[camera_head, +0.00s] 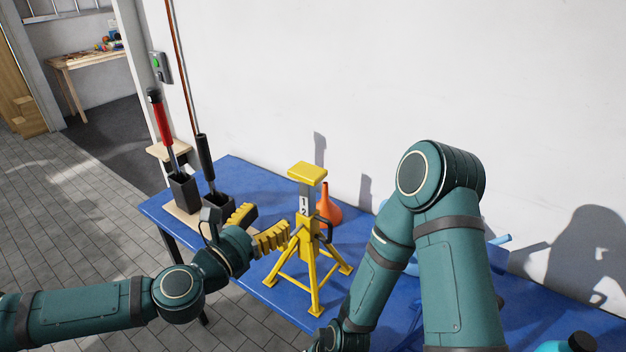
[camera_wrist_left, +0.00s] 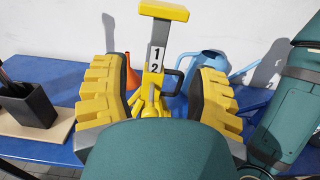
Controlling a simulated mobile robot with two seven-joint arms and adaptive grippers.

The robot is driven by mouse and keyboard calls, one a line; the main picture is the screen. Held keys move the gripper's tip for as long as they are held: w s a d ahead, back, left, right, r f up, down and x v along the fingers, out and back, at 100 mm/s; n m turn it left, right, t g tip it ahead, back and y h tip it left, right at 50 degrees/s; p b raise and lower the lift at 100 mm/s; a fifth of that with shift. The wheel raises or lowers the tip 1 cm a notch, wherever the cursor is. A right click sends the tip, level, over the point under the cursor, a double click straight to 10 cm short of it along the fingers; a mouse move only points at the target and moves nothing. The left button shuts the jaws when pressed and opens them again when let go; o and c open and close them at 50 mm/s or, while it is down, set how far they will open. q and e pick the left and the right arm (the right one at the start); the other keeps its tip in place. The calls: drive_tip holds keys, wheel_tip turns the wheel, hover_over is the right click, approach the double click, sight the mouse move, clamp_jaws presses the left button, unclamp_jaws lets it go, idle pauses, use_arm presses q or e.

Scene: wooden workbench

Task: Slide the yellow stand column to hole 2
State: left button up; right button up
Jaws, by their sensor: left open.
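The yellow stand (camera_head: 306,250) stands upright on its splayed legs on the blue bench. Its grey column carries a flat yellow top (camera_head: 307,173) and rises out of the body. A white label (camera_head: 304,205) with the numbers 1 and 2 shows on the column, just above the body; it also shows in the left wrist view (camera_wrist_left: 156,60). A dark handle (camera_head: 327,230) sticks out at the body's right side. My left gripper (camera_head: 257,228) is open, left of the stand. In the left wrist view its yellow ribbed fingers (camera_wrist_left: 157,85) frame the column, with nothing visibly held.
The blue bench (camera_head: 240,178) stands against a white wall. An orange funnel (camera_head: 329,208) is behind the stand, and a light-blue watering can (camera_wrist_left: 203,65) is behind right. Dark holders (camera_head: 184,192) with tools stand at the left. My right arm crosses the bench right of the stand.

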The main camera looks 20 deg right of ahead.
sight(304, 189)
use_arm(q)
drive_tip(key=x, duration=1.3)
drive_tip(key=shift+w+d+f, duration=0.1)
drive_tip(key=shift+d, duration=0.1)
drive_tip(key=shift+c, duration=0.4)
clamp_jaws()
